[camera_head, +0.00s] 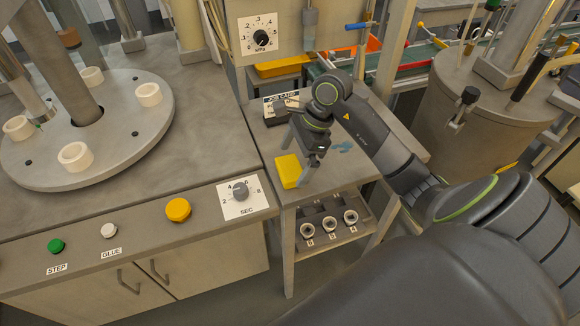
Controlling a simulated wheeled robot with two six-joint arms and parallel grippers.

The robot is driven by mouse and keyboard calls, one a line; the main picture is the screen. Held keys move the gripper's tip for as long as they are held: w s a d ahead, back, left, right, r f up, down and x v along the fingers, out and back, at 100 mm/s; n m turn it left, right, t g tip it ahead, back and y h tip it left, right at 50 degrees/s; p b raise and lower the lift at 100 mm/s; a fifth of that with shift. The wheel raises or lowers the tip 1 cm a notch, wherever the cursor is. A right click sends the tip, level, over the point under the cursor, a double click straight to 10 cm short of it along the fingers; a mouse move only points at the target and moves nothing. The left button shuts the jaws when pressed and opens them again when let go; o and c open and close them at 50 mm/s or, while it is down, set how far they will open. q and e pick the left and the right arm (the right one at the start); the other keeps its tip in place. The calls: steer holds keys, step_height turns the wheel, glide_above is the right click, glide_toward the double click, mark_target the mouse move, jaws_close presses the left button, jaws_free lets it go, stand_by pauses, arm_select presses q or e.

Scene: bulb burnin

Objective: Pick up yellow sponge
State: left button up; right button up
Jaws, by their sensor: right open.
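The yellow sponge (287,171) lies on the small side table (262,136), near its left front edge. My right arm reaches in from the right, and my right gripper (298,163) points down at the sponge. Its jaws are open, with one finger beside the sponge's right side and the other near its back. I cannot tell whether a finger touches the sponge. My left gripper is not in view.
A blue smear marks the tabletop at right. A shelf below holds several round sockets (331,224). At left is a counter with a round turntable (130,128), buttons and a SEC dial (240,190).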

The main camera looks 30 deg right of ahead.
mark_target(292, 166)
steer(key=shift+x, duration=0.95)
steer(key=c, duration=1)
steer(key=shift+r, duration=0.1)
step_height(292, 166, up, 10)
steer(key=b, duration=0.1)
